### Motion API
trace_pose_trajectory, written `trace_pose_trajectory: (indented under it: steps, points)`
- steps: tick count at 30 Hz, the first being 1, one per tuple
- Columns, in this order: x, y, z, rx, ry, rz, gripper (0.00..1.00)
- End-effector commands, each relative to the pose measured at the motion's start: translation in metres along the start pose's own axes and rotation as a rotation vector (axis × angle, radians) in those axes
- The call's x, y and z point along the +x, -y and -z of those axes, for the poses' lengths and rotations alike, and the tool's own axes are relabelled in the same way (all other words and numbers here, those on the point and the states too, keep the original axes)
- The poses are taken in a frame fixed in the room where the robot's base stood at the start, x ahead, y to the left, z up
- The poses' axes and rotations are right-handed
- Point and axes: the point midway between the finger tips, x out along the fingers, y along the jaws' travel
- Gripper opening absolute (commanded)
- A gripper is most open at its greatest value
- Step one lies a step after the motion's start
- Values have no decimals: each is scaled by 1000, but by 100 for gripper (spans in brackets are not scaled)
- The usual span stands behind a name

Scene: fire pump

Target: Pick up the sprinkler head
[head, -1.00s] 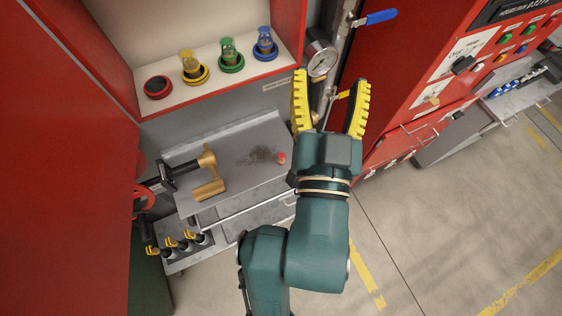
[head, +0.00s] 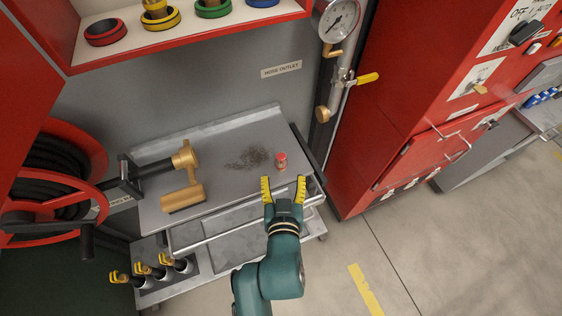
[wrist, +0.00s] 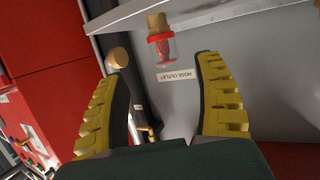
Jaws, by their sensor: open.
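The sprinkler head (head: 281,160) is a small red piece standing on the grey metal cart top (head: 225,195), near its right end. In the wrist view, where the scene appears upside down, the sprinkler head (wrist: 161,48) shows a brass end, a red ring and a clear part with red inside. My gripper (head: 283,182) is open and empty, its yellow ribbed fingers apart. In the head view its fingertips are just in front of the sprinkler head. In the wrist view the sprinkler head lies beyond the gap between the fingertips, with no contact visible.
A dark stain (head: 248,158) is beside the sprinkler head. A pipe with a yellow-handled valve (head: 367,78) and a red cabinet (head: 400,90) stand right. A red shelf with coloured rings (head: 212,9) is above.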

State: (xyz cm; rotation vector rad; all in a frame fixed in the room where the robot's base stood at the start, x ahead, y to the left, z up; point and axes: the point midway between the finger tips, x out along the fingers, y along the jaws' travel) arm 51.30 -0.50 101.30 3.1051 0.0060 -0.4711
Motion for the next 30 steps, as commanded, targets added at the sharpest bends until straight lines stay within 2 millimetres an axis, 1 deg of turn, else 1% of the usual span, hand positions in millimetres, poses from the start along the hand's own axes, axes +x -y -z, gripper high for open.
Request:
trace_pose_trajectory:
  steps: [1, 3, 8, 12, 15, 18, 23, 24, 26, 27, 29, 30]
  points:
    - [12, 0, 0, 1, -2, 0, 69]
    - [23, 0, 0, 1, -3, 0, 69]
    - [39, 1, -1, 0, 0, 0, 69]
    - [64, 5, -3, 1, -3, 0, 69]
    - [78, 5, -2, 1, -2, -1, 69]
    - [84, 5, -2, 1, -2, 0, 69]
    - [84, 5, -2, 0, -1, 0, 69]
    - [84, 5, -2, 0, -1, 0, 68]
    - [84, 5, -2, 0, -1, 0, 56]
    - [84, 5, -2, 0, -1, 0, 49]
    - [84, 5, -2, 0, -1, 0, 37]
    - [84, 5, -2, 0, -1, 0, 29]
